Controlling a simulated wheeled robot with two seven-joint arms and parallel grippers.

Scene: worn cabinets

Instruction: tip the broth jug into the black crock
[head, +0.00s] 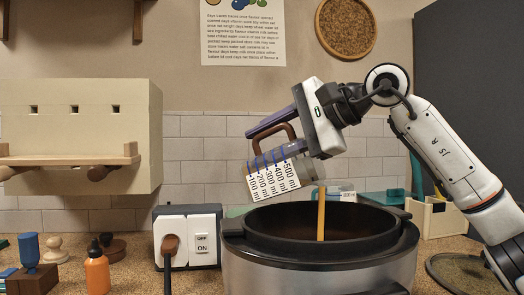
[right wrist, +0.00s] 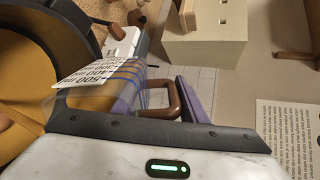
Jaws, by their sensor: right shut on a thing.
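The clear broth jug (head: 275,172), with a printed millilitre scale and blue bands, is steeply tilted with its mouth to the lower right. A thin orange-brown stream (head: 320,215) falls from it into the black crock (head: 318,262), set in a silver base. My right gripper (head: 270,128) is shut on the jug's brown handle (head: 262,128) and holds the jug above the crock's left part, apart from the rim. The right wrist view also shows the jug (right wrist: 125,75) and the crock's dark rim (right wrist: 62,28) with orange-brown inside. My left gripper is not in view.
A white and black switch box (head: 205,237) stands left of the crock, with an orange bottle (head: 97,274) further left. A beige wall cabinet (head: 75,120) hangs at the left. A cream box (head: 437,220) and a dark round plate (head: 465,272) are at the right.

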